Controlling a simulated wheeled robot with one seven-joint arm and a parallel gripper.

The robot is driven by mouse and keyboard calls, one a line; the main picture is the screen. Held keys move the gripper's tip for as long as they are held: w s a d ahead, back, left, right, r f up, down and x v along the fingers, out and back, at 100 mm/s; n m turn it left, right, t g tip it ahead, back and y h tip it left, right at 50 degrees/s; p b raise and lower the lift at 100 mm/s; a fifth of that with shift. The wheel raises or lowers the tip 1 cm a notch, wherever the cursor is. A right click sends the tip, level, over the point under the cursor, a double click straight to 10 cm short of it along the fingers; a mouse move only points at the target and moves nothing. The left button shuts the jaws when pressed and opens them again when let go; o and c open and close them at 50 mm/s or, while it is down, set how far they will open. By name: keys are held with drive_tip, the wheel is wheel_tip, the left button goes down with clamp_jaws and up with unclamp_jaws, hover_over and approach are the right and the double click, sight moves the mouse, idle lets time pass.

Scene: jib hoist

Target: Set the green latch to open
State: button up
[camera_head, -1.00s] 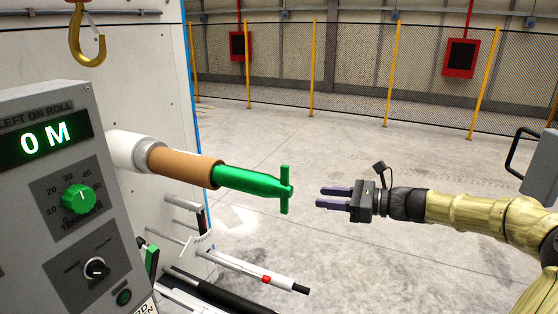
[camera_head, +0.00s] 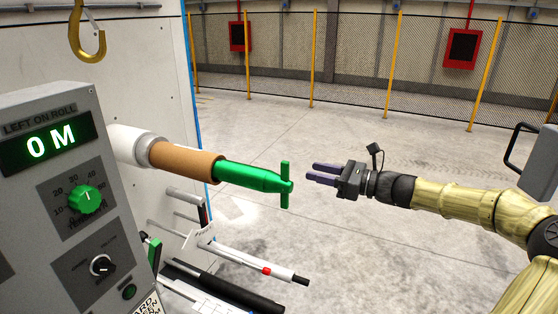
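The green latch (camera_head: 286,185) is an upright T-shaped cross-handle on the end of a green shaft (camera_head: 247,176). The shaft comes out of a brown core tube (camera_head: 184,162) inside a white roll at the left. My gripper (camera_head: 316,174) is just right of the latch, at about its height, with its two purple fingers pointing left at it. The fingers are parted with a gap between them and hold nothing. A small gap shows between the fingertips and the latch in this view.
A grey control panel (camera_head: 32,219) reading "0 M" stands at the left, with a green knob (camera_head: 85,200). A yellow hook (camera_head: 86,41) hangs at the upper left. A white bar (camera_head: 245,260) and black roll lie below the latch. Open floor lies behind.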

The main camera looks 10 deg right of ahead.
sight(289, 165)
drive_tip(key=p+x, duration=0.3)
drive_tip(key=x, duration=0.8)
drive_tip(key=shift+w+a, duration=0.15)
drive_tip(key=shift+a, duration=0.1)
clamp_jaws()
